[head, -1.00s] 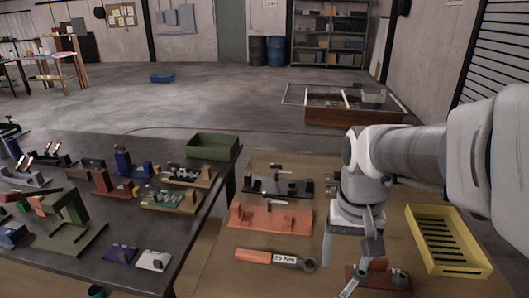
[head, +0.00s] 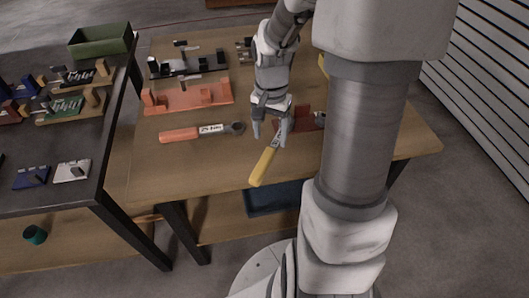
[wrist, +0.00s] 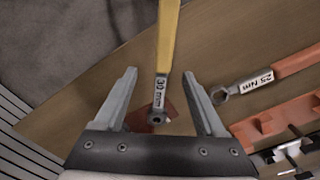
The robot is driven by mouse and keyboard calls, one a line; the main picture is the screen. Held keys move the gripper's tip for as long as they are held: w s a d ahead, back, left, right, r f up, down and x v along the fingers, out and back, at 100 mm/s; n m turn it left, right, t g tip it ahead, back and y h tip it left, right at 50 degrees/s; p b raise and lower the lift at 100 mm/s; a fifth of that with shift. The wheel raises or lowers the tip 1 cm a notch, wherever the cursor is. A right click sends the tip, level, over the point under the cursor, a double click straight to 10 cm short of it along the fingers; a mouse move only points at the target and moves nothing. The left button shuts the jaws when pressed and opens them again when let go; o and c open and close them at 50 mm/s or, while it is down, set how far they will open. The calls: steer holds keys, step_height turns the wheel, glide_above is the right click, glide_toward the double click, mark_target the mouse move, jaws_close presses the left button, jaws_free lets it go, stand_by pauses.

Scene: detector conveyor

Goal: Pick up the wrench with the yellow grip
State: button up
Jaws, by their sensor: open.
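The wrench with the yellow grip (head: 265,163) lies at the front edge of the wooden table, its grip pointing toward the edge. In the wrist view its yellow grip (wrist: 168,32) runs out of the top of the picture, and its metal shank is labelled "30 mm". My gripper (head: 270,132) is over its metal end. In the wrist view my open gripper (wrist: 160,72) has one finger on each side of the shank, with gaps on both sides. I cannot tell the height left between fingers and wrench.
An orange-grip wrench (head: 195,132) labelled "25 Nm" lies to the left; it also shows in the wrist view (wrist: 262,82). A dark red block (head: 308,122) is just right of my gripper. An orange fixture (head: 188,97) stands behind the orange wrench. Bare wood lies in front.

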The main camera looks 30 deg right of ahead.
mark_target(268, 153)
steer(key=f, duration=0.2)
steer(key=f+b, duration=0.1)
steer(key=f, duration=0.4)
steer(key=shift+w+a+f+b, duration=0.15)
steer(key=shift+w+f+b, duration=0.1)
steer(key=shift+f+b, duration=0.1)
jaws_close()
stand_by(1.1)
